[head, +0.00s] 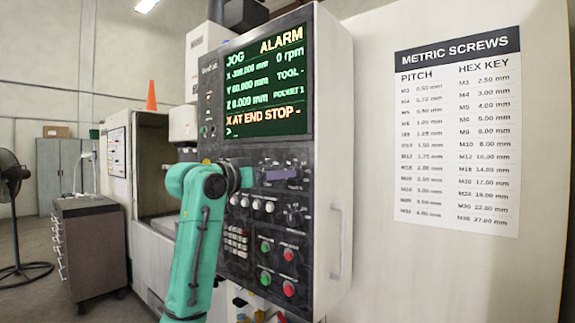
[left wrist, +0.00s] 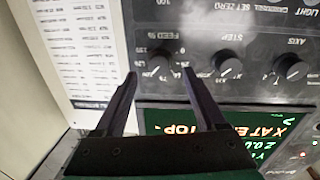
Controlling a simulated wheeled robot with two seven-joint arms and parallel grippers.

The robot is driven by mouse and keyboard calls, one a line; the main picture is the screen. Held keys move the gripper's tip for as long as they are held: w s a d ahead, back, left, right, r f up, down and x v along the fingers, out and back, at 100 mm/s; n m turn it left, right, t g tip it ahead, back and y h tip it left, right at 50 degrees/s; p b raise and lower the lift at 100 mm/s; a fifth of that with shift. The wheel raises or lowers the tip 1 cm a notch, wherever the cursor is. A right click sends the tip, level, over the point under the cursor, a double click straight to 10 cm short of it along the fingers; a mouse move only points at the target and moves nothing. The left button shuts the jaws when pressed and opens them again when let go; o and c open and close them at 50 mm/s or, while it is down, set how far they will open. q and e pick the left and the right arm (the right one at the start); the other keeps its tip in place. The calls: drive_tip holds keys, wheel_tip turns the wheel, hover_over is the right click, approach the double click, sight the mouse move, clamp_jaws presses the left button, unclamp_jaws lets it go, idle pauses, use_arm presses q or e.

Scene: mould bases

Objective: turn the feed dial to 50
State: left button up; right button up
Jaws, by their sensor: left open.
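The feed dial (left wrist: 160,64) is a dark round knob under the "FEED %" label, with a scale of numbers around it. In the left wrist view the panel appears upside down. My left gripper (left wrist: 160,73) is open, with one dark finger on each side of the feed dial. I cannot tell whether the fingers touch it, and its exact setting is too blurred to read. In the head view my green left arm reaches the control panel (head: 218,226), and the left gripper (head: 248,176) is at the panel below the screen. My right gripper is not in view.
The step dial (left wrist: 229,67) and axis dial (left wrist: 291,69) sit in a row beside the feed dial. The screen (head: 265,85) reads JOG, ALARM and X AT END STOP. Several buttons (head: 288,254) lie lower on the panel. A metric screws chart (head: 458,130) hangs at right.

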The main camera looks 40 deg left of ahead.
use_arm(q)
drive_tip(key=w+p, duration=0.1)
drive_tip(key=w, duration=0.3)
drive_tip(key=shift+w+d, duration=0.15)
clamp_jaws()
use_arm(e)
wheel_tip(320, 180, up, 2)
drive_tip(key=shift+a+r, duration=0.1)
use_arm(q)
drive_tip(key=shift+n, duration=0.5)
drive_tip(key=shift+n+t+y, duration=0.4)
drive_tip(key=shift+n+y, duration=0.1)
drive_tip(key=shift+n, duration=7.2)
